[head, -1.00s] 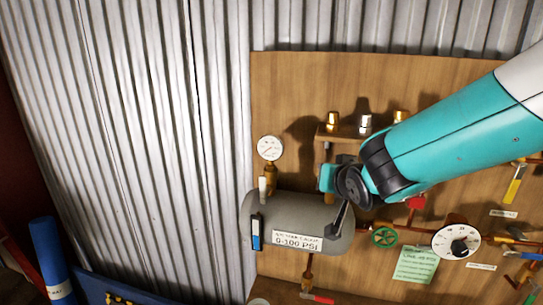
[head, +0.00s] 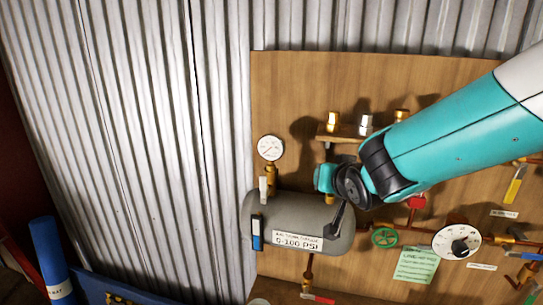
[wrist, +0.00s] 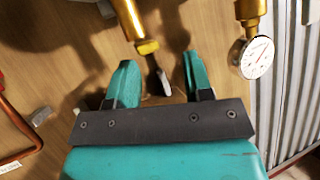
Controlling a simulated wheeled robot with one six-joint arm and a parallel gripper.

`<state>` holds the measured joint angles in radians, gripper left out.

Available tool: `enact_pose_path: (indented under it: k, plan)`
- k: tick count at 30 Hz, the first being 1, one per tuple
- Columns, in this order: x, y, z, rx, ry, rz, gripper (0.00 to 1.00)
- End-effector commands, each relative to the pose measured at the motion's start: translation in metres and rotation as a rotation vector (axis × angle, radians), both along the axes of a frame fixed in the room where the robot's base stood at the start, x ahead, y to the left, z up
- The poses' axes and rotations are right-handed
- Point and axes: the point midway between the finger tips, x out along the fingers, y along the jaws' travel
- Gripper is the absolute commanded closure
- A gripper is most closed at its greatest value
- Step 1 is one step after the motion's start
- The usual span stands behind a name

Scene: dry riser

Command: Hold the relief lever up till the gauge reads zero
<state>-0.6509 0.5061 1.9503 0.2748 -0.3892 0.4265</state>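My gripper (wrist: 160,62) is open, its two teal fingers apart in the wrist view. A lever with a grey tip (wrist: 163,84) shows in the gap between them, under a brass valve body (wrist: 130,22). I cannot tell whether either finger touches it. In the head view my gripper (head: 324,178) is above the grey tank (head: 285,209), and my wrist hides the lever. The round white gauge (head: 271,148) stands on a brass stem left of my gripper. The gauge also shows in the wrist view (wrist: 257,58). Its reading is too small to be sure of.
A wooden board (head: 380,80) carries the pipework. A shelf with brass and silver fittings (head: 365,124) is just above my gripper. To the right are a green handwheel (head: 384,237), a white dial (head: 457,241) and a green note (head: 415,265). Corrugated metal (head: 130,130) lies left.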

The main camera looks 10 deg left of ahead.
Motion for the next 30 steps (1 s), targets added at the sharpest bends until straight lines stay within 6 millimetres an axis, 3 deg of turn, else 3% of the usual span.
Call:
enact_pose_path:
  k: [1,6,16,30]
  plan:
    - [0.0,0.0,0.0,0.0,0.0,-0.001,0.42]
    - [0.001,-0.002,0.0,-0.002,0.0,-0.004,0.04]
    - [-0.004,-0.002,-0.002,-0.003,0.0,-0.003,0.04]
    - [-0.073,0.001,-0.003,-0.003,-0.001,-0.002,0.04]
